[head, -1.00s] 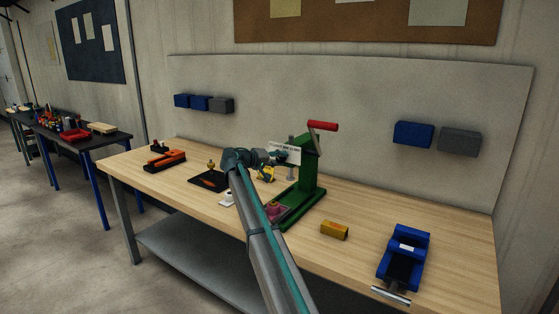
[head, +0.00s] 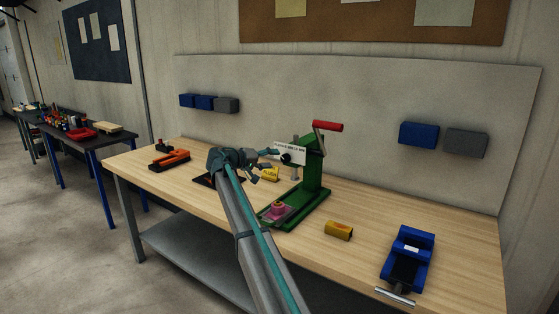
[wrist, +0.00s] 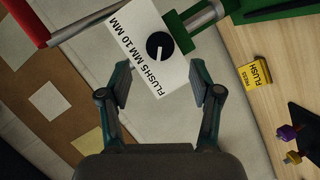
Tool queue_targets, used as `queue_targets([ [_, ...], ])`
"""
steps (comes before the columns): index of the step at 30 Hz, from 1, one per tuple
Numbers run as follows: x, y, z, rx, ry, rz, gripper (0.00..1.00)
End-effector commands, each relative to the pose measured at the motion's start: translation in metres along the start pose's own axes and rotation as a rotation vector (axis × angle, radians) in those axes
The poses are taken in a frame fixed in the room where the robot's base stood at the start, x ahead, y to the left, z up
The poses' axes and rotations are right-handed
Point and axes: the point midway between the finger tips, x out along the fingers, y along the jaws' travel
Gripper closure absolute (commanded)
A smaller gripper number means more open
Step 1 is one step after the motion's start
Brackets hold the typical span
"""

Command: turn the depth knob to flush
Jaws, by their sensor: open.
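The depth knob (wrist: 159,46) is a round black dial with a white mark on a white plate (wrist: 128,28) lettered FLUSH, 5 MM and 10 MM. The mark points down in the wrist view, roughly toward the FLUSH end, though its exact setting is hard to tell. In the head view the knob (head: 286,158) sits on the left side of the green press (head: 313,172). My gripper (wrist: 160,80) is open and empty, its fingers apart. In the wrist view the knob is just beyond the gap between the fingertips, and I see no contact.
The press has a red-handled lever (head: 328,126) and a pink piece (head: 278,208) on its base. A yellow sign (wrist: 255,73) reading PRESS FLUSH stands nearby. A yellow block (head: 338,230) and a blue vise (head: 407,258) are to the right on the wooden bench (head: 455,245).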

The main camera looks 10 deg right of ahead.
Motion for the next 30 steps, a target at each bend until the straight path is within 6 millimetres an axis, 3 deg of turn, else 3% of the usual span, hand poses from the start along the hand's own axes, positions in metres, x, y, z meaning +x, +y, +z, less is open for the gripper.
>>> queue_targets([
  [3, -0.023, 0.000, 0.000, 0.000, 0.001, -0.001, 0.36],
  [9, -0.045, 0.000, 0.000, 0.000, 0.000, -0.001, 0.36],
  [23, -0.051, -0.001, 0.001, 0.000, 0.000, -0.002, 0.36],
  [26, -0.053, -0.012, 0.004, 0.004, 0.008, -0.021, 0.36],
  [30, -0.062, -0.060, 0.017, 0.025, 0.040, -0.106, 0.36],
])
